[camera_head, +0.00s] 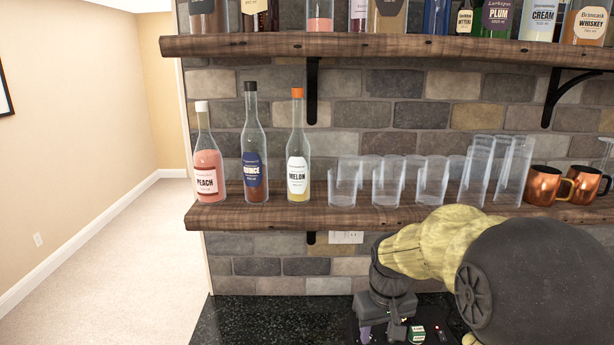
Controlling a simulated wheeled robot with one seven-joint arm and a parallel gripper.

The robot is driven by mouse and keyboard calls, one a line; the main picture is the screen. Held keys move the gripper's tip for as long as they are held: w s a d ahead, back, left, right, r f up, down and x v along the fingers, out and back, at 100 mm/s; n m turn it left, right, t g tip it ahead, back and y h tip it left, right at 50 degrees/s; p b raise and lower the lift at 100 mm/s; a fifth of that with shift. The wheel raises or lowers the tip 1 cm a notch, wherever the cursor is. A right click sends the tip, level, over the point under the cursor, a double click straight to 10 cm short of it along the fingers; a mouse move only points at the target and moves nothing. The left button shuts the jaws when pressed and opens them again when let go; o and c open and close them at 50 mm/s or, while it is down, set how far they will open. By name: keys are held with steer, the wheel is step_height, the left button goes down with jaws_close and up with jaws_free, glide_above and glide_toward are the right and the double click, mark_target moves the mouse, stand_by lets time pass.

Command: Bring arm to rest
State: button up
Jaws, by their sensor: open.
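My arm reaches in from the lower right, its yellow-and-black links bent in front of the lower shelf's right part. My gripper (382,333) points down at the bottom edge of the view, over the dark counter. Its jaws are open, and nothing shows between them. The lower part of the fingers is close to the frame's edge, so their tips are hard to make out.
The wooden lower shelf (290,217) holds peach (207,172), quince (254,160) and melon (298,158) bottles, several clear glasses (432,180) and copper mugs (543,185). Bottles line the upper shelf (400,45). A small green-white item (417,334) is beside my gripper. The counter's left (260,318) is clear.

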steer(key=s+f+m+t, duration=0.1)
steer(key=s+f, duration=0.4)
steer(key=s, duration=0.7)
steer(key=shift+s+f+m, duration=0.2)
steer(key=shift+f+m, duration=0.2)
steer(key=shift+m, duration=0.2)
steer(key=shift+d, duration=0.1)
